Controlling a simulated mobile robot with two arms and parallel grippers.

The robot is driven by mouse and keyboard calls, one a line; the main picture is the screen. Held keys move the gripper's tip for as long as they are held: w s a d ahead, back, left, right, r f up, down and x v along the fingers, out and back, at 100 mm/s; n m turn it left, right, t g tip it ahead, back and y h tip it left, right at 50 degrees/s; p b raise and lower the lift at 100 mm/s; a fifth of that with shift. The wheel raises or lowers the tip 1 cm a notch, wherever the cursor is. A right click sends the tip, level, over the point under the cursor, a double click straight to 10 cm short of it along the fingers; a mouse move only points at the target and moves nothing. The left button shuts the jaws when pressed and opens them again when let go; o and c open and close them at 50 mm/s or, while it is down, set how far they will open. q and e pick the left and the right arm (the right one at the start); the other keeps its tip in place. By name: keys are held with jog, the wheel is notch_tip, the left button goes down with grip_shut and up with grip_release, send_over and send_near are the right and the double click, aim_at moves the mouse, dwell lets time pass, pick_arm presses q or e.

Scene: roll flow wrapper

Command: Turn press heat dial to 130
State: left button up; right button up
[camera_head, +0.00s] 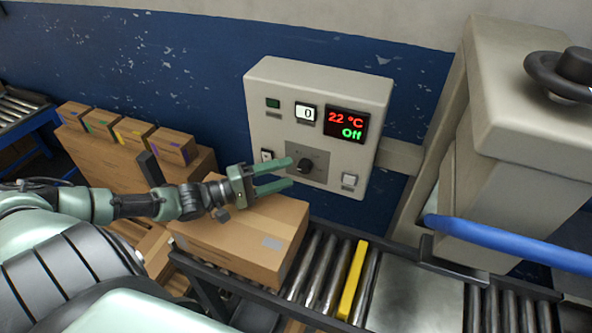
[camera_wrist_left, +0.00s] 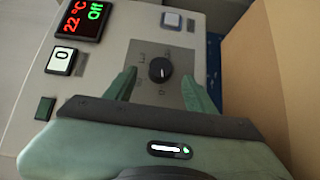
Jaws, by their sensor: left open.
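The heat dial (camera_head: 305,165) is a black round knob on a grey plate, low in the middle of the control box (camera_head: 287,88). The display (camera_head: 346,124) reads 22 °C in red and Off in green. My left gripper (camera_head: 282,174) is open in front of the box, its green fingers pointing at the plate. In the left wrist view the dial (camera_wrist_left: 160,70) lies between the two fingers (camera_wrist_left: 160,88), a little beyond their tips, with a gap on both sides. I cannot tell whether they touch the plate. My right gripper is not in view.
A cardboard box (camera_head: 235,240) stands on the roller conveyor just below my left gripper. A small white counter (camera_head: 305,113) reads 0. White switches (camera_head: 349,180) flank the dial. The press (camera_head: 500,150) with a blue bar (camera_head: 510,243) stands at the right.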

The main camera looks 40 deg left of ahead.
aim_at(300, 169)
pick_arm(q)
jog(key=shift+x, duration=1.95)
